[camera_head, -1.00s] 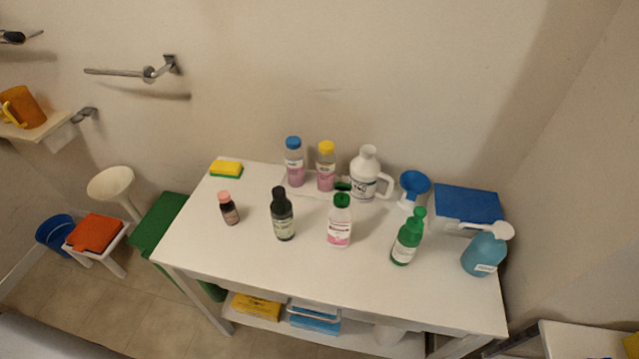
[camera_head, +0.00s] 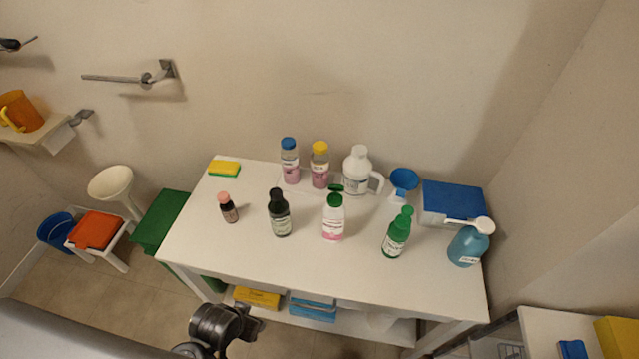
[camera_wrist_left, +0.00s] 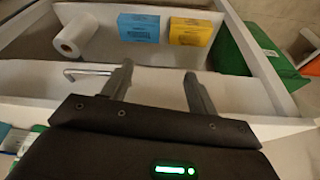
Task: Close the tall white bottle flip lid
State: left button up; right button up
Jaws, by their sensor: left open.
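The tall white bottle (camera_head: 333,225) stands upright near the middle of the white table, with a pink and white label. Its green flip lid (camera_head: 335,188) appears raised open above the green cap. My left gripper (camera_wrist_left: 158,82) is open and empty in the left wrist view, its two fingers apart. In the head view the dark left wrist shows low in front of the table, well below and left of the bottle. The bottle is not seen in the wrist view. My right gripper is not in view.
A white jug (camera_head: 357,170) and two pink-filled bottles stand behind. The table's (camera_head: 280,268) front strip is clear. A lower shelf holds a yellow box (camera_wrist_left: 191,32) and paper roll (camera_wrist_left: 75,36).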

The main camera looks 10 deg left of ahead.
pick_arm(q)
jog(key=w+d+r+n+t+h, duration=0.2)
jog(key=w+d+r+t, duration=0.6)
jog(key=w+d+r, duration=0.5)
jog(key=n+t+y+p, duration=0.1)
jog(key=t+y, duration=0.1)
jog(key=t, duration=0.4)
send_near(336, 190)
jog(key=w+p, duration=0.1)
jog(key=w, duration=0.3)
jog(key=w+p, duration=0.2)
jog(key=w, duration=0.3)
jog(key=shift+w+d+r, duration=0.1)
jog(key=shift+r, duration=0.1)
jog(key=shift+w+f, duration=0.15)
jog(key=shift+w, duration=0.35)
